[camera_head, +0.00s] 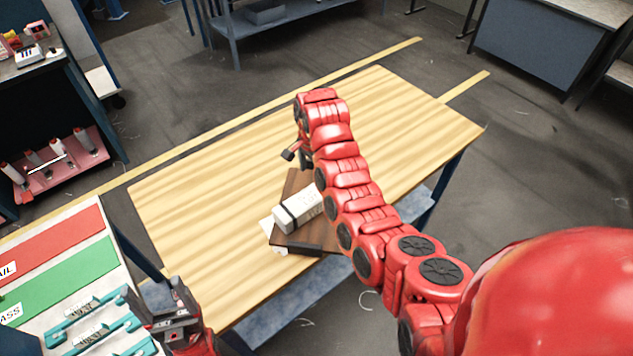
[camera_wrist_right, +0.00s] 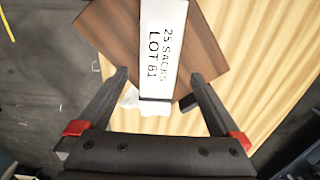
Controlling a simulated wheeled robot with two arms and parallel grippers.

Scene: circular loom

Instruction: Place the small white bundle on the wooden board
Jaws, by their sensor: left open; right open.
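The small white bundle (camera_head: 298,209) has a dark band and lies on the dark brown wooden board (camera_head: 297,241) on the light wood table. In the right wrist view the bundle (camera_wrist_right: 164,45) bears the text "25 SACKS LOT 61" and lies across the board (camera_wrist_right: 112,33). My right gripper (camera_wrist_right: 159,76) is open, with a finger on each side of the bundle's near end and visible gaps between; it also shows in the head view (camera_head: 292,154). My left gripper (camera_head: 176,312) is open at the lower left, away from the bundle. My right arm covers part of the board.
A white piece (camera_head: 268,230) shows at the board's left edge. The light wood table (camera_head: 200,210) is otherwise clear. At the lower left, a side bench has a red panel (camera_head: 55,240), a green panel (camera_head: 62,275) and teal holders (camera_head: 95,318) near my left gripper.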

